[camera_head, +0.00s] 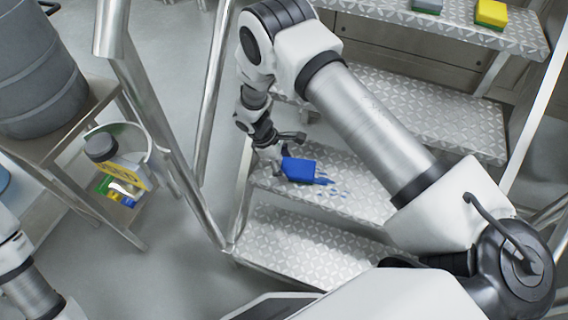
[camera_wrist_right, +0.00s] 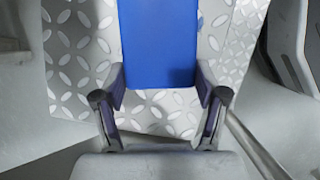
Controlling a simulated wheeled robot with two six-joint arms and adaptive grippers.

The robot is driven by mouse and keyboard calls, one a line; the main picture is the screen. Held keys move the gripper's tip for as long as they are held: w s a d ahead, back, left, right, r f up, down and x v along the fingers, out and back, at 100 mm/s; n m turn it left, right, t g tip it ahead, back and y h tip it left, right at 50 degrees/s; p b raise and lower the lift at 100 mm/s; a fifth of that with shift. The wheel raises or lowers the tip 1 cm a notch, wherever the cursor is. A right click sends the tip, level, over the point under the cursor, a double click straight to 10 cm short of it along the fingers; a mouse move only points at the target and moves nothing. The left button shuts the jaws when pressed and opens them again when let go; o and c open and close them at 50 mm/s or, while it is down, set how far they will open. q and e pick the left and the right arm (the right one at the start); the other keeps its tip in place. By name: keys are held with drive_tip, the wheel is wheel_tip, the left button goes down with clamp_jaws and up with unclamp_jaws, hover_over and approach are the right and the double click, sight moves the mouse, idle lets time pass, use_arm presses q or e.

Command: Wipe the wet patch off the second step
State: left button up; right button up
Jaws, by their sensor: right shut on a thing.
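My right gripper (camera_head: 284,151) is shut on a blue pad (camera_head: 299,170) at the left part of the second step (camera_head: 368,205). In the right wrist view the pad (camera_wrist_right: 160,45) sits between the two fingers (camera_wrist_right: 160,88), over the diamond-pattern tread. The pad looks low over or on the tread; contact cannot be told. The wet patch (camera_head: 326,182) shows as blue marks just right of the pad, with small drops (camera_head: 340,194) further right. Part of it may be hidden under the pad. My left arm shows at the lower left, its gripper out of view.
The bottom step (camera_head: 290,243) and third step (camera_head: 420,112) look bare. The top tread holds a yellow sponge (camera_head: 491,12) and a grey block (camera_head: 428,6). Metal handrails (camera_head: 140,105) flank the stairs. At left are a grey drum (camera_head: 36,75) and a bucket (camera_head: 140,140) with bottles.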

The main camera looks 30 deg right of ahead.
sight(340, 189)
drive_tip(key=shift+f, duration=0.1)
drive_tip(key=shift+s+d+r+p, duration=0.2)
drive_tip(key=shift+s+d+p, duration=0.65)
drive_tip(key=shift+s, duration=0.25)
drive_tip(key=shift+s+d+f+p, duration=0.15)
drive_tip(key=shift+s+d+p, duration=0.15)
drive_tip(key=shift+s+d, duration=0.95)
drive_tip(key=shift+s+d+f+p, duration=0.15)
drive_tip(key=shift+s+d+p, duration=0.1)
drive_tip(key=shift+s+d, duration=0.95)
drive_tip(key=shift+s+d+r+p, duration=0.1)
drive_tip(key=shift+s+d+p, duration=0.15)
drive_tip(key=shift+s+d, duration=0.5)
drive_tip(key=shift+s+d+p, duration=0.2)
drive_tip(key=shift+s+d, duration=0.2)
drive_tip(key=shift+s, duration=0.7)
drive_tip(key=shift+s+d+r+p, duration=0.1)
drive_tip(key=shift+s+d+p, duration=0.15)
drive_tip(key=shift+s+d, duration=0.5)
drive_tip(key=shift+s+a+f, duration=0.1)
drive_tip(key=shift+a+f, duration=0.05)
drive_tip(key=shift+a, duration=0.05)
